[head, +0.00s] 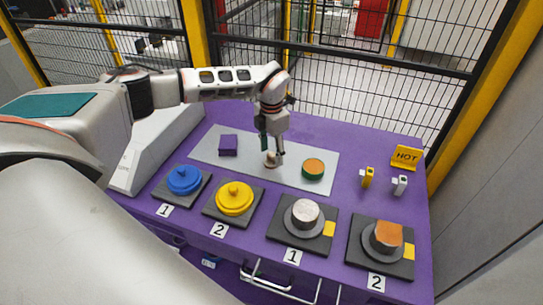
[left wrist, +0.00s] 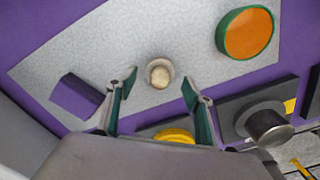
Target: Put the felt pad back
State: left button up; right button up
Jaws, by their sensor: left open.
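My left gripper (head: 271,147) points down over the grey mat (head: 205,149), its green-lined fingers apart and empty. Below it is a small round piece with a beige knob (head: 270,159). In the left wrist view this knobbed piece (left wrist: 160,74) lies just beyond and between the two open fingertips (left wrist: 160,92), not gripped. A green-sided disc with an orange top (head: 313,168) lies on the mat to the right, and a purple block (head: 228,145) to the left. No label shows which is the felt pad. My right gripper is out of view.
A HOT sign (head: 406,156) and two small clips (head: 367,177) (head: 400,185) stand right. Mesh fencing stands behind.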

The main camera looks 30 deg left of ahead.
aim_at(272, 154)
pick_arm(q)
notch_tip(272, 154, up, 10)
dwell(0.4)
dwell(0.4)
